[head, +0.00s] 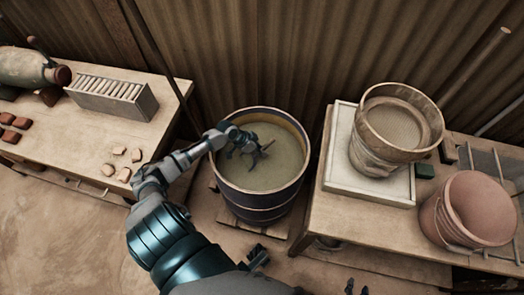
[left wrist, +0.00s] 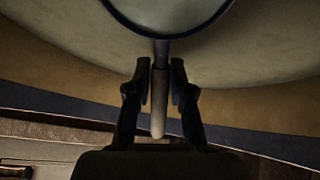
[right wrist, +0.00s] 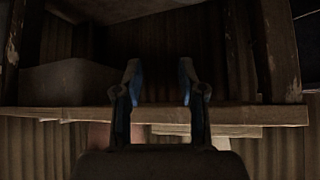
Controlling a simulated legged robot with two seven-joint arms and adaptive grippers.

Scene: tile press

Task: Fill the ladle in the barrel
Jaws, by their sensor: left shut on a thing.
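The barrel (head: 262,205), dark with a pale inner rim, stands on a low pallet and holds murky greenish liquid (head: 285,165). My left arm reaches over its left rim, and my left gripper (head: 250,148) is inside the opening, low near the liquid. In the left wrist view my left gripper (left wrist: 160,80) is shut on the pale handle of the ladle (left wrist: 158,115). The ladle's dark round rim curves at the top of that view. Whether the bowl holds liquid cannot be told. My right gripper (right wrist: 159,85) is open and empty, facing the underside of a wooden table.
The left table (head: 165,90) carries a rack of tiles (head: 112,97), a jug (head: 35,70) and small tile pieces. The right table (head: 345,215) carries a sieve-topped bucket (head: 385,150) on a white tray (head: 340,165) and a pinkish bucket (head: 470,215). A corrugated wall stands behind.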

